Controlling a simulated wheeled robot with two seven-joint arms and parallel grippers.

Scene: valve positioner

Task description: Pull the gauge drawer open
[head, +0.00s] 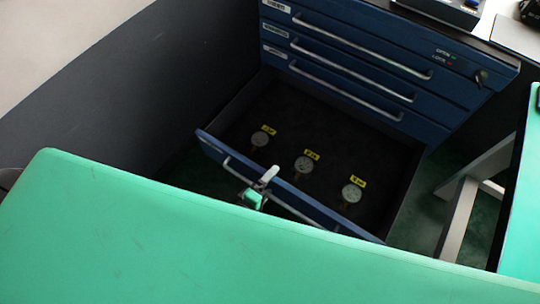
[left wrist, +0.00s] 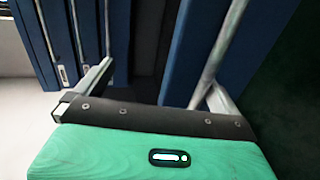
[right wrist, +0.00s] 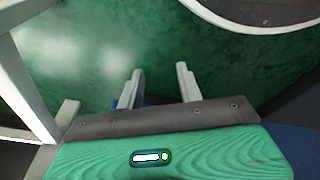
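The gauge drawer (head: 290,193) is the lowest drawer of a blue cabinet and stands far out. Three round gauges with yellow labels lie in it: a left one (head: 260,138), a middle one (head: 304,165) and a right one (head: 351,193). The drawer's silver handle (head: 292,209) runs along its front. My left gripper (head: 266,180) is at the drawer front by the handle. In the left wrist view its fingers (left wrist: 155,82) are wide apart, with the silver bar (left wrist: 222,45) close by the right finger; contact is unclear. My right gripper (right wrist: 160,82) is open and empty, outside the head view.
Three shut drawers with silver handles (head: 345,60) are above, with a key lock (head: 480,77) at right. A dark wall (head: 150,90) stands left of the drawer. A pale frame leg (head: 458,215) stands to its right, and green floor shows in the right wrist view (right wrist: 90,50).

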